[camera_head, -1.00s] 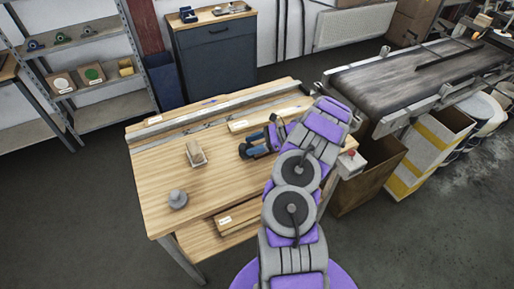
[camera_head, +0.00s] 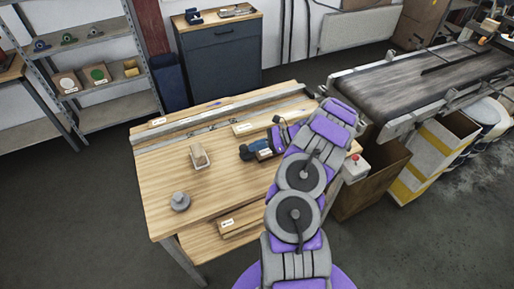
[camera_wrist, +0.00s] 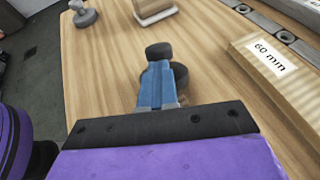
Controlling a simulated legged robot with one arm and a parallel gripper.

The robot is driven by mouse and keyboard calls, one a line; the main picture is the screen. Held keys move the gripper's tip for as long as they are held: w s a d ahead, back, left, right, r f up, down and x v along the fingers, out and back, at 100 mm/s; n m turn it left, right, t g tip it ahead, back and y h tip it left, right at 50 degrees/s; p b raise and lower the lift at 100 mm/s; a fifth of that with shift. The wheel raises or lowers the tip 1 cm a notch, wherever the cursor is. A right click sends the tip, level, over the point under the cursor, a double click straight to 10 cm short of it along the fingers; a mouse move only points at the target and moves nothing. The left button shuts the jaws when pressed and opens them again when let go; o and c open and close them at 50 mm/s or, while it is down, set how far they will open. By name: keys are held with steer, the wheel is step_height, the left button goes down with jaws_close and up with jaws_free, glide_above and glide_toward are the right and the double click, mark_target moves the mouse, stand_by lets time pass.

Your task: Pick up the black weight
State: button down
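The black weight (camera_wrist: 180,76) shows in the wrist view as a small dark knob over a wider dark disc. It is directly in front of my gripper (camera_wrist: 158,68). The blue fingers are drawn close together at the weight, just below the knob, and cover part of the disc. In the head view the weight is a small dark shape at my gripper (camera_head: 254,151), over the right part of the wooden table (camera_head: 216,180). Whether its base touches the table is hard to tell.
A grey weight (camera_head: 180,201) stands near the table's front left. A small tray with a brownish block (camera_head: 200,156) is left of my gripper. A wooden block labelled 60 mm (camera_wrist: 268,65) lies close on the right. A conveyor (camera_head: 425,82) is beyond the table's right side.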

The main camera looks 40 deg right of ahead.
step_height(320, 180, up, 3)
steer(key=shift+s+f+p, duration=0.1)
steer(key=shift+p, duration=0.2)
steer(key=s+r+p, duration=0.1)
steer(key=s+p, duration=0.1)
steer(key=s, duration=1.4)
steer(key=c, duration=1.8)
jaws_free()
steer(key=shift+w+d, duration=0.1)
steer(key=o, duration=1.4)
steer(key=shift+d+r, duration=0.1)
steer(key=p+v, duration=0.1)
steer(key=v, duration=1.6)
steer(key=shift+f+p, duration=0.2)
steer(key=shift+p, duration=0.2)
steer(key=o, duration=0.3)
steer(key=shift+d, duration=0.15)
